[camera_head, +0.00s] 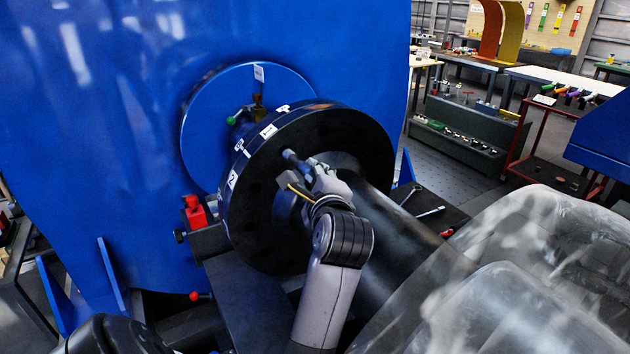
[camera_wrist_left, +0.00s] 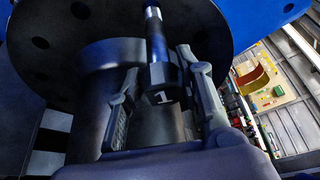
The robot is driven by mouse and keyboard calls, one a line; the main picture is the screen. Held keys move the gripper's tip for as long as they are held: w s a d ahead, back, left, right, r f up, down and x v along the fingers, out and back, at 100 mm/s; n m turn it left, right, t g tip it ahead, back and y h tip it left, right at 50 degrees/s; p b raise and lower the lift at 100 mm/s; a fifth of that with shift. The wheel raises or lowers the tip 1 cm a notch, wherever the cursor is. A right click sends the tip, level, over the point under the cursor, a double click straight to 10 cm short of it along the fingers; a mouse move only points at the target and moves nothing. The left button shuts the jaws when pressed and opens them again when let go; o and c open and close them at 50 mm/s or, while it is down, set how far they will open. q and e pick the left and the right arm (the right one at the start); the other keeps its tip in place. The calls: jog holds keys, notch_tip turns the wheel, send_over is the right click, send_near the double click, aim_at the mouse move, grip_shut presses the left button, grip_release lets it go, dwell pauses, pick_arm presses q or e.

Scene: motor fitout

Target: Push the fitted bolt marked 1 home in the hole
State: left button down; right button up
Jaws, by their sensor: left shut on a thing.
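The bolt marked 1 (camera_wrist_left: 157,48) is dark, with a lighter band near its far end and a white 1 on its head. It also shows in the head view (camera_head: 291,157) as a short blue-grey shank at the black flange (camera_head: 253,192). My left gripper (camera_head: 307,176) is shut on the bolt at its head end; its fingers stand either side of it in the left wrist view (camera_wrist_left: 163,88). The bolt points at the flange face. How deep its tip sits in the hole cannot be told. My right gripper is not in view.
A thick dark shaft (camera_head: 385,245) runs from the flange towards the lower right, close under my left arm. A large blue housing (camera_head: 80,140) stands behind. Wrenches (camera_head: 430,212) lie on a dark surface to the right. Other flange holes (camera_wrist_left: 40,43) look empty.

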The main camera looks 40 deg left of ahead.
aim_at(288, 157)
pick_arm(q)
jog(key=shift+w+a+r+b, duration=0.15)
jog(key=shift+w+a, duration=0.4)
jog(key=shift+a, duration=1.35)
jog(key=shift+w+a+f+b, duration=0.15)
jog(key=shift+w+a, duration=0.35)
jog(key=shift+a, duration=1.35)
jog(key=shift+w+a+r+b, duration=0.15)
jog(key=shift+w+a, duration=0.4)
jog(key=shift+a, duration=1.35)
jog(key=c, duration=1.1)
grip_release()
jog(key=shift+o, duration=0.3)
